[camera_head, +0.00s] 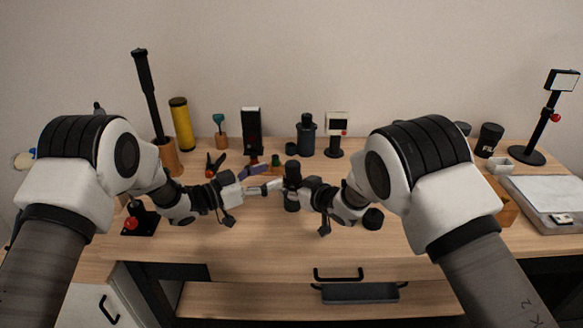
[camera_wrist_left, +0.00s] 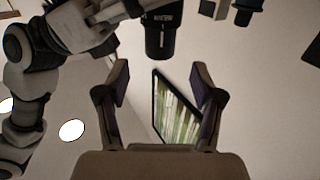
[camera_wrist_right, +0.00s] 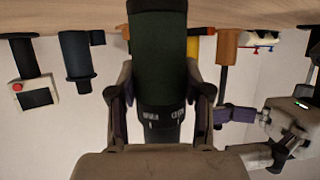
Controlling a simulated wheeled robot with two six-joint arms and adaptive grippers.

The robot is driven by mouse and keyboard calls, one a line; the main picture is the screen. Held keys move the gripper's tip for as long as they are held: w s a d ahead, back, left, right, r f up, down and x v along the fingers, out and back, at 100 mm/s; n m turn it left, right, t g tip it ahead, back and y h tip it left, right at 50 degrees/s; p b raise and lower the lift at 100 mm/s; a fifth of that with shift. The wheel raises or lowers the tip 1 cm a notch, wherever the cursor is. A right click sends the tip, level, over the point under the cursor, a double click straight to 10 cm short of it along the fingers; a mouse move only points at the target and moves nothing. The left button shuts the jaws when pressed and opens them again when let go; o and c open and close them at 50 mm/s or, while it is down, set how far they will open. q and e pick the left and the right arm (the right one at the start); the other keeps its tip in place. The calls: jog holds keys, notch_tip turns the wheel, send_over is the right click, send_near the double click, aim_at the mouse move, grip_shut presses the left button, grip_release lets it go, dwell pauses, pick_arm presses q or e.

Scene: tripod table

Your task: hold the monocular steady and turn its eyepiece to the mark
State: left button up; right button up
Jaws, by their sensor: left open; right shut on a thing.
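The monocular (camera_head: 292,172) stands upright over the middle of the table, between my two grippers. In the right wrist view its dark green barrel (camera_wrist_right: 158,45) lies between the fingers, with a black ring bearing white marks beyond. My right gripper (camera_head: 302,188) is shut on the barrel; its fingers also show in the right wrist view (camera_wrist_right: 160,105). My left gripper (camera_head: 268,187) is open and empty, just left of the monocular. In the left wrist view the monocular's dark end (camera_wrist_left: 162,38) is ahead of the open fingers (camera_wrist_left: 160,85), apart from them.
Orange-and-black pliers (camera_head: 215,164) lie behind my left gripper. A joystick (camera_head: 139,217) is at left. The front middle is clear.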

aim_at(289, 171)
pick_arm(q)
jog(key=x, duration=0.7)
jog(key=shift+w+d, duration=0.15)
jog(key=shift+d, duration=0.05)
jog(key=c, duration=1.2)
jog(key=shift+n+t, duration=0.3)
jog(key=shift+t, duration=0.1)
jog(key=n+t+y, duration=0.3)
jog(key=shift+d+y, duration=0.15)
jog(key=shift+y, duration=0.15)
pick_arm(e)
jog(key=shift+a+f, duration=0.1)
pick_arm(q)
jog(key=shift+n+t+y, duration=1.1)
jog(key=shift+t+y, duration=0.1)
jog(key=shift+y, duration=0.2)
